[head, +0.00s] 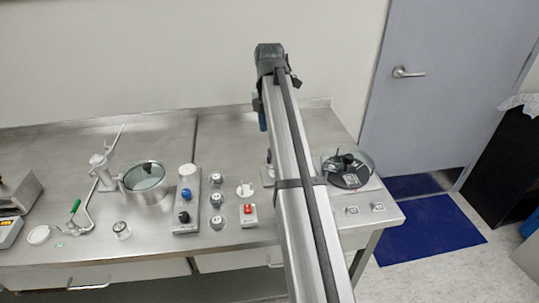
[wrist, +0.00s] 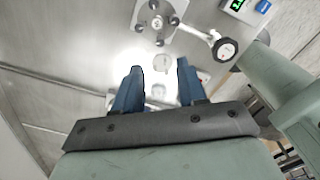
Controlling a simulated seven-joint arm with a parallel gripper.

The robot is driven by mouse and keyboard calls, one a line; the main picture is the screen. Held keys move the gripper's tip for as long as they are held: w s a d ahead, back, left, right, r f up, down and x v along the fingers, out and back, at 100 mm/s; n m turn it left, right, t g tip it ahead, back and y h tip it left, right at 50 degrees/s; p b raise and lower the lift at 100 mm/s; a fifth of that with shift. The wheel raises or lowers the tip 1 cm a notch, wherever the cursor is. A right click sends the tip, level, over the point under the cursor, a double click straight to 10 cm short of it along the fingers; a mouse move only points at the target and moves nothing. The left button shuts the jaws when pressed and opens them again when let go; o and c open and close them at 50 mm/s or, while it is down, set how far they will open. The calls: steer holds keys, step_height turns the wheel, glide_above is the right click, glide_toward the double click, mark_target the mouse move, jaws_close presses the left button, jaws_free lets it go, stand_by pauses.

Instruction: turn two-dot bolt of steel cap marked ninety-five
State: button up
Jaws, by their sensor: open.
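In the wrist view a steel flange-like cap (wrist: 156,20) with several bolts around its rim lies at the top. A small dark bolt (wrist: 160,43) shows at its lower edge. I cannot read a number or dots there. My gripper (wrist: 160,78) is open, its two blue fingers apart with nothing held between them. The fingertips sit below the cap in the picture and apart from it.
On the steel bench (head: 150,225) are a glass-lidded pot (head: 145,178), a red-switch box (head: 248,213) and a black round device (head: 346,171).

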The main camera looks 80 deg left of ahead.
mark_target(269, 156)
step_height(269, 156, down, 11)
steer(key=shift+r, duration=0.2)
stand_by(0.4)
jaws_close()
